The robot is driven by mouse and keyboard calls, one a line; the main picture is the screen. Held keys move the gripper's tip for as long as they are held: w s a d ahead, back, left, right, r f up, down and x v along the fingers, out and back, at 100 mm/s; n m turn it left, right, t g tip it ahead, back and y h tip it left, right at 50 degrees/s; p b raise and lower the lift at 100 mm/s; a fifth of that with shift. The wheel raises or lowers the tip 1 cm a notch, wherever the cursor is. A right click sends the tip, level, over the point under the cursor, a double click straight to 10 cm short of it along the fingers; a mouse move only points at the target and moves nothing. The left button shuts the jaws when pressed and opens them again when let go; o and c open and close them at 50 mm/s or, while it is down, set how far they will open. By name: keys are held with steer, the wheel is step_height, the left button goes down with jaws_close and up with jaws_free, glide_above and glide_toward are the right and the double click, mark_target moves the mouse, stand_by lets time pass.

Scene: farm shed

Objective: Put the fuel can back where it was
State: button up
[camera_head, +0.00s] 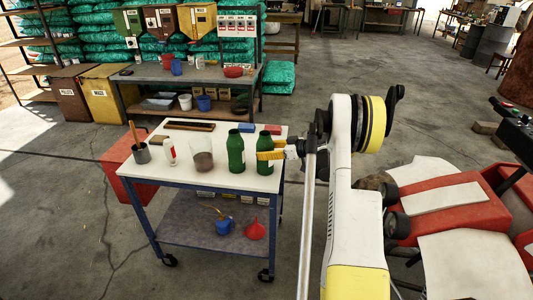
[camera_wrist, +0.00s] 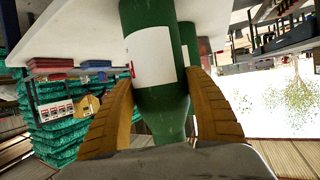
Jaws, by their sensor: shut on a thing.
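A green bottle-shaped container (camera_head: 264,166) with a narrow neck is upright at the right end of the white cart top (camera_head: 218,180). My gripper (camera_head: 272,154) reaches it from the right, and its yellow fingers are shut on it. In the wrist view this green container (camera_wrist: 163,100) has a white label and sits between both fingers (camera_wrist: 160,115). I cannot tell whether its base touches the cart top. A similar green bottle (camera_head: 236,152) stands just to its left, apart from it. No thing clearly reads as a fuel can otherwise.
On the cart stand a glass jar (camera_head: 202,161), a white bottle (camera_head: 169,152), a grey cup (camera_head: 142,154), a dark tray (camera_head: 190,126) and a red block (camera_head: 273,129). A red funnel (camera_head: 255,230) and blue jug (camera_head: 224,225) are below. The cart's front strip is clear.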

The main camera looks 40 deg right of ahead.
steer(key=shift+r, duration=0.1)
steer(key=o, duration=1.4)
